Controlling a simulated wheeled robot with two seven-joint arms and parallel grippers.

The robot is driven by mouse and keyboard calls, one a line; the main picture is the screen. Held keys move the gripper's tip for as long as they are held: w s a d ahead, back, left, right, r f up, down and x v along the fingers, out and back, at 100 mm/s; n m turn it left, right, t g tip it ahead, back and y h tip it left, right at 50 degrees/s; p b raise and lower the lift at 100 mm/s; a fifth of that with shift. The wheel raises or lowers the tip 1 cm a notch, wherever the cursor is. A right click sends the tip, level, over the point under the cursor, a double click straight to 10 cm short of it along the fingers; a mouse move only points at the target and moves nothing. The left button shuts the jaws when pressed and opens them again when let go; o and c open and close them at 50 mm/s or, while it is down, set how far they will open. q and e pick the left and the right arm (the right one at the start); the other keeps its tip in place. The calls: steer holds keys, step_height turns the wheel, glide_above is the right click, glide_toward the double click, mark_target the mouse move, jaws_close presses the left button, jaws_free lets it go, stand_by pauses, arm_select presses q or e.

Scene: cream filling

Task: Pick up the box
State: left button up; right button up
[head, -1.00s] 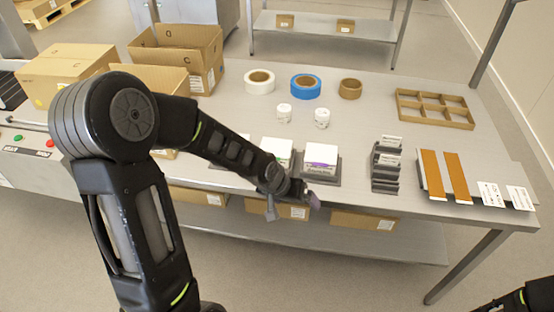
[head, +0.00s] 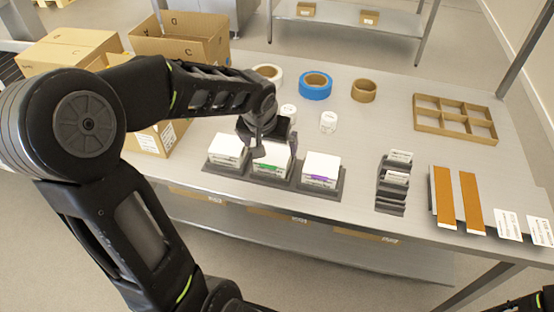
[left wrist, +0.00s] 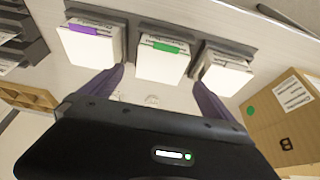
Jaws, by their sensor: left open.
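Three small white boxes sit side by side in a dark grey holder (head: 340,187) near the table's front edge. The right one is the purple-label box (head: 321,168), the middle the green-label box (head: 270,158), the left a plain-looking box (head: 227,148). My left gripper (head: 275,149) is open above the green-label box and partly hides it. In the left wrist view, the fingertips (left wrist: 159,76) are spread near the two sides of the green-label box (left wrist: 160,66), with nothing held; contact cannot be told.
Open cardboard boxes (head: 185,38) stand at the back left. Tape rolls (head: 315,86) and white jars (head: 328,122) stand behind the holder. A dark card rack (head: 391,185), orange strips (head: 443,198) and a divided tray (head: 455,118) are on the right.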

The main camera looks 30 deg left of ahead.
mark_target(273, 154)
arm_select(q)
steer(key=shift+x, duration=1.35)
steer(key=x, duration=0.5)
steer(key=shift+a+f+p, duration=0.1)
steer(key=shift+p, duration=0.2)
steer(key=shift+c, duration=0.3)
steer(key=c, duration=1.1)
steer(key=shift+c, duration=0.2)
step_height(273, 154, up, 10)
steer(key=shift+r, duration=0.1)
